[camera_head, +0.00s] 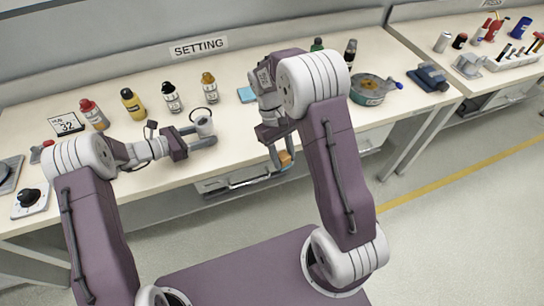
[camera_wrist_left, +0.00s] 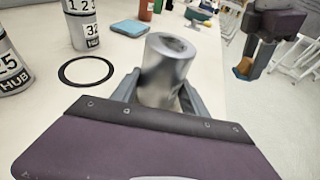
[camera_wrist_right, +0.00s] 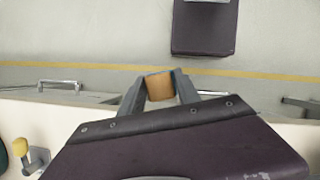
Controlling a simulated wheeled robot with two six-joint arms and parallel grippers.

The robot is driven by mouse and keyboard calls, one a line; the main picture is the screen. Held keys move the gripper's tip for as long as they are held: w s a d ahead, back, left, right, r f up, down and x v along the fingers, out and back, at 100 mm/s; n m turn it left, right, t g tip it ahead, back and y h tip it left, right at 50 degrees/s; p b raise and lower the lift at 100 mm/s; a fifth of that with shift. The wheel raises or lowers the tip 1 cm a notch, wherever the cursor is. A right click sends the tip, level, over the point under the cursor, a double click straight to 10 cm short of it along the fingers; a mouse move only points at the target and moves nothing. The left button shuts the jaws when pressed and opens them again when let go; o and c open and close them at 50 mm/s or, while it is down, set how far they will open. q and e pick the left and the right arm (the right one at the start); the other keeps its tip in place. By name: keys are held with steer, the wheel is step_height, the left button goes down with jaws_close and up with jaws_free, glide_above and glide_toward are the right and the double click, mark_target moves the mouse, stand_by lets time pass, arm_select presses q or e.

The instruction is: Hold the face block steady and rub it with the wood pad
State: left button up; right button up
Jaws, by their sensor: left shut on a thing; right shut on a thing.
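My left gripper (camera_head: 198,137) is shut on a grey metal cylinder with a hollow top, the likely face block (camera_head: 204,127). In the left wrist view the block (camera_wrist_left: 167,70) stands upright between the fingers, over or on the bench; I cannot tell if it touches. My right gripper (camera_head: 280,160) is shut on the orange-brown wood pad (camera_head: 285,158), held in front of the bench's front edge. The pad also shows between the fingertips in the right wrist view (camera_wrist_right: 160,86). Pad and block are well apart, the pad to the right.
A black ring (camera_wrist_left: 86,71) lies flat on the bench behind the block. Several bottles, such as a yellow one (camera_head: 132,103), stand along the back. A blue pad (camera_head: 246,95) and a round tub (camera_head: 368,90) lie further right.

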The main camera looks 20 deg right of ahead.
steer(key=w+r+n, duration=0.1)
steer(key=w+n, duration=0.1)
steer(key=w+a+r+n+t+h, duration=0.1)
steer(key=w+n, duration=0.1)
steer(key=n, duration=0.1)
steer(key=w+a+r+n+h, duration=0.1)
steer(key=w+n, duration=0.1)
steer(key=shift+w+a+r+n+t, duration=0.1)
steer(key=shift+w+a+n+t, duration=0.15)
steer(key=shift+w+n+t, duration=0.05)
steer(key=w+a+r+n+t+y, duration=0.1)
steer(key=w+a+r+n+t, duration=0.2)
steer(key=w+a+r+n, duration=0.4)
steer(key=w+a+r+n+t+y, duration=0.2)
steer(key=w+a+r+n+t, duration=0.2)
steer(key=a+n, duration=0.6)
step_height(320, 180, up, 4)
steer(key=w+n, duration=0.2)
steer(key=n, duration=0.6)
steer(key=shift+w+a+f, duration=0.2)
steer(key=shift+w+f, duration=0.05)
steer(key=shift+w, duration=0.15)
steer(key=shift+f, duration=0.1)
